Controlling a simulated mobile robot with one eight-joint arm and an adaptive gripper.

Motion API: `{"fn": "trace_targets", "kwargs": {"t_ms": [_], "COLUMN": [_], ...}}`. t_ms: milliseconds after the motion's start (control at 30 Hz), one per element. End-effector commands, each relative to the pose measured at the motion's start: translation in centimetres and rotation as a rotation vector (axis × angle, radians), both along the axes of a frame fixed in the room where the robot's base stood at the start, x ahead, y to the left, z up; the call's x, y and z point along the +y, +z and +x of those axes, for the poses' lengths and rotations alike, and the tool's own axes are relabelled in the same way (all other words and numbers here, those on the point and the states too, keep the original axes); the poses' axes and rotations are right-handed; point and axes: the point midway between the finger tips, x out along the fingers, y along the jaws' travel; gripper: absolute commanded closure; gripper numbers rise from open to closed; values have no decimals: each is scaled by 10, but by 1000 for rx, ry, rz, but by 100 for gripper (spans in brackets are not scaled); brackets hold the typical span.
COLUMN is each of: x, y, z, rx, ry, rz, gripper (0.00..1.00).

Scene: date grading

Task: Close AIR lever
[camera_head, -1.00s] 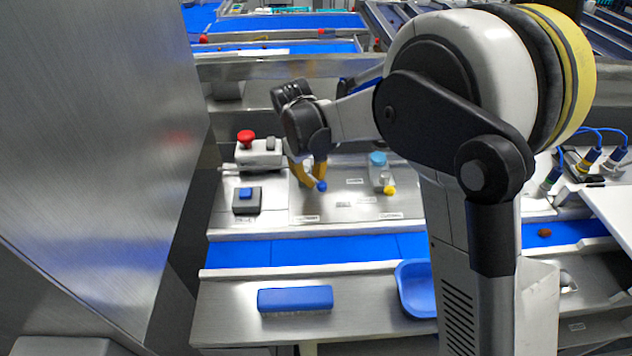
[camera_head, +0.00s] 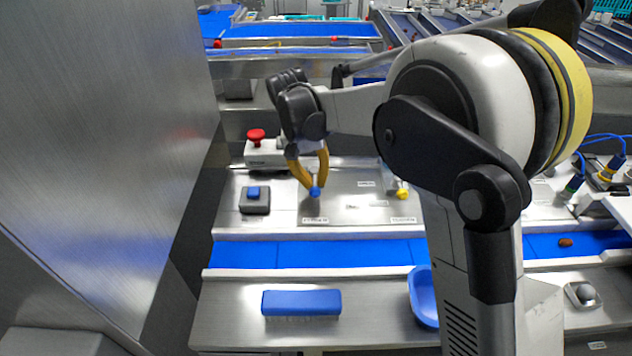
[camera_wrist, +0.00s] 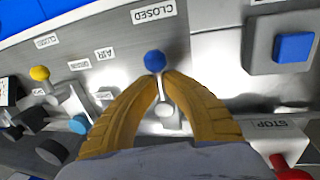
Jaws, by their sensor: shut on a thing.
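A lever with a blue ball knob (camera_head: 315,192) stands on the steel panel (camera_head: 340,200). The knob also shows in the wrist view (camera_wrist: 154,62). My gripper (camera_head: 316,184) is shut on this lever, its yellow fingertips (camera_wrist: 160,76) meeting just below the knob. A CLOSED label (camera_wrist: 153,12) lies in line with the knob, directly in front of it in the head view (camera_head: 315,220). An AIR label (camera_wrist: 104,53) is on the panel beside the lever. The lever's thin stem and base (camera_wrist: 164,112) show between the fingers.
A second lever with a yellow knob (camera_head: 402,194) stands to the right, with its own CLOSED label (camera_head: 403,220). A blue button box (camera_head: 254,205) and a red stop button (camera_head: 256,135) are to the left. A blue belt (camera_head: 330,250) and brush (camera_head: 301,302) lie in front.

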Motion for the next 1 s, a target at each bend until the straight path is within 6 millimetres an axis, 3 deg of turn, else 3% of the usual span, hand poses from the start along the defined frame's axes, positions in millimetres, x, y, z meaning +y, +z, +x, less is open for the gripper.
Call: {"fn": "trace_targets", "kwargs": {"t_ms": [467,500,567,867,1000], "x": [1,1,1,1,4], "y": [-1,-1,-1,1,14], "z": [0,0,0,0,0], "rx": [1,1,1,0,0], "ry": [-12,-12,-12,-11,-11], "rz": [1,1,1,0,0], "gripper": [100,82,69,69,69]}}
